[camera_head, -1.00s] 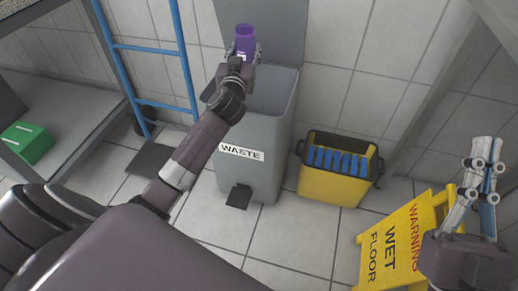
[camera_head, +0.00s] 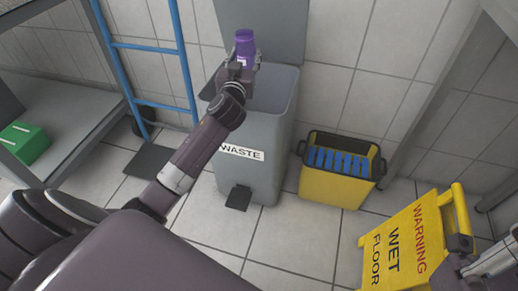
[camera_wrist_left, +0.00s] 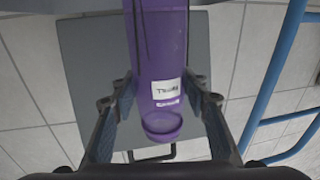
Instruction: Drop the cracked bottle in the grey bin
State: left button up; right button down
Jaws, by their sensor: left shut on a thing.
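The purple bottle (camera_head: 244,46) is upright in the head view, with a small white label. My left gripper (camera_head: 240,66) is shut on it and holds it above the grey bin (camera_head: 255,177), marked WASTE, near the bin's back left. The bin's lid (camera_head: 265,30) stands open behind. In the left wrist view, the bottle (camera_wrist_left: 162,55) is between the two fingers (camera_wrist_left: 162,98), and dark lines like cracks run down its upper part. My right gripper (camera_head: 490,262) is partly in view at the lower right edge; its fingertips are cut off.
A yellow bucket (camera_head: 335,186) with blue items inside stands right of the bin. A yellow wet-floor sign (camera_head: 400,245) stands at the lower right, close to my right arm. A blue ladder (camera_head: 150,48) and a grey bench with a green box (camera_head: 25,143) are at left.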

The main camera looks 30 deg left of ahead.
dwell(0.3)
pick_arm(q)
jog(key=o, duration=1.2)
jog(key=v, duration=1.2)
